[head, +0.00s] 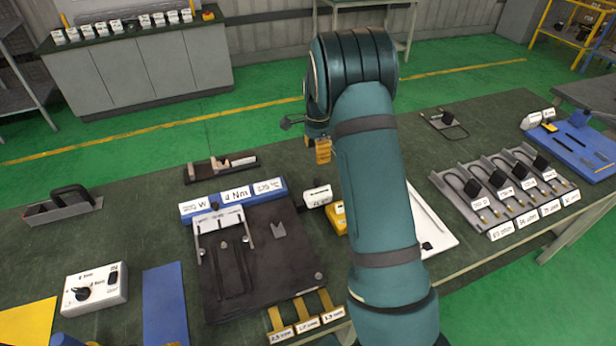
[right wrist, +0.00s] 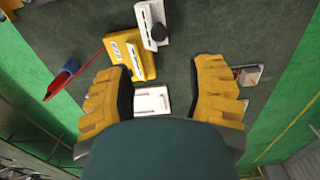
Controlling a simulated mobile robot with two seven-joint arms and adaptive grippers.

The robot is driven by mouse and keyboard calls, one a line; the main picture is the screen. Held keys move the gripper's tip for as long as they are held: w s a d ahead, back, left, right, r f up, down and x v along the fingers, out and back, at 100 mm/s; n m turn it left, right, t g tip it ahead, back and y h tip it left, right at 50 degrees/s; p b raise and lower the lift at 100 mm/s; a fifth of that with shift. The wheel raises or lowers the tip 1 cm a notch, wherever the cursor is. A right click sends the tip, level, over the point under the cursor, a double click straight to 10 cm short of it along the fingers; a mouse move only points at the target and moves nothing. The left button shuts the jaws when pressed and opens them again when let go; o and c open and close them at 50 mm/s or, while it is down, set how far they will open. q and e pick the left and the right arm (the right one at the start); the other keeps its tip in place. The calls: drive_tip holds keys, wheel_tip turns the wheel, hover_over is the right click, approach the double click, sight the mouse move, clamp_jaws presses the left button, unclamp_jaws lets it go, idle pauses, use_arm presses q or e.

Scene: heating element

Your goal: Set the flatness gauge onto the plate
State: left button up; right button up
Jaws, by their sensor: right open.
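My right gripper (head: 318,150) reaches past the bench's middle, pointing down, with yellow fingers partly hidden by my arm. In the right wrist view it is open (right wrist: 163,92), and a small white square piece (right wrist: 152,100) shows between the fingers, apart from them. I cannot tell for sure which object is the flatness gauge. A grey block with a black handle (head: 62,207) lies at the far left. The dark fixture plate (head: 265,285) lies at the centre. A white panel (head: 430,218) is half hidden by my arm.
A yellow device (right wrist: 132,58) and a white one with a black knob (right wrist: 152,22) lie near the gripper. A tray of heating elements (head: 480,185) and a blue tool tray (head: 575,145) are at right. A white control box (head: 95,288) stands at left.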

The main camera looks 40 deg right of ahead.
sight(317, 180)
wheel_tip(317, 180, down, 14)
drive_tip(key=shift+s+r, duration=0.1)
drive_tip(key=shift+r, duration=0.15)
idle(0.3)
drive_tip(key=shift+r, duration=0.1)
clamp_jaws()
